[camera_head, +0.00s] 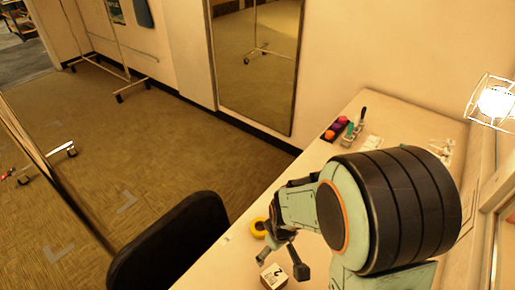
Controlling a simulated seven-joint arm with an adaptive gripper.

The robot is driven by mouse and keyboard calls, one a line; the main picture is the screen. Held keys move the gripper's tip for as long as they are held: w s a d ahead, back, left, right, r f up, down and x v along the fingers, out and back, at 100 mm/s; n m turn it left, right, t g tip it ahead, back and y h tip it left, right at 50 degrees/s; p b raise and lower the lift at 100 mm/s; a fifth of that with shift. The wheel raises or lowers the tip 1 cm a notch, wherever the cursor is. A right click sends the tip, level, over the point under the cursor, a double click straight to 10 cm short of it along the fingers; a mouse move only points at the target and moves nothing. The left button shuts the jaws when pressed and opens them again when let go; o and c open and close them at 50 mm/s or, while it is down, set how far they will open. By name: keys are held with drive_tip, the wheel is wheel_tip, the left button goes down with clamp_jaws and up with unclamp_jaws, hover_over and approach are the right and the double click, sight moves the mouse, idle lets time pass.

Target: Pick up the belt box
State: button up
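A small box (273,277) sits on the long pale table near the bottom of the head view. It has a white face with a dark mark and a brown side; I take it for the belt box, but no label is readable. My gripper (283,264) is just above and behind it in the picture, its two fingers spread apart. One finger is up and left of the box, the other at its right. I cannot tell whether either finger touches it. Nothing shows between the fingertips apart from the box and table.
Farther back are a dark tray (337,129) with colored items, and small things near the wall. A caged lamp (494,102) glows at right. A black chair (170,245) stands left of the table (231,254).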

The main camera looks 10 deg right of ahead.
sight(275, 275)
drive_tip(key=shift+g, duration=0.9)
drive_tip(key=f, duration=0.1)
drive_tip(key=s+f, duration=0.1)
drive_tip(key=f, duration=0.1)
drive_tip(key=s+f, duration=0.1)
drive_tip(key=f, duration=0.1)
drive_tip(key=shift+s+a, duration=0.2)
drive_tip(key=shift+s, duration=0.05)
wheel_tip(275, 275, down, 5)
drive_tip(key=shift+f, duration=0.65)
drive_tip(key=shift+c, duration=0.3)
drive_tip(key=c, duration=1.2)
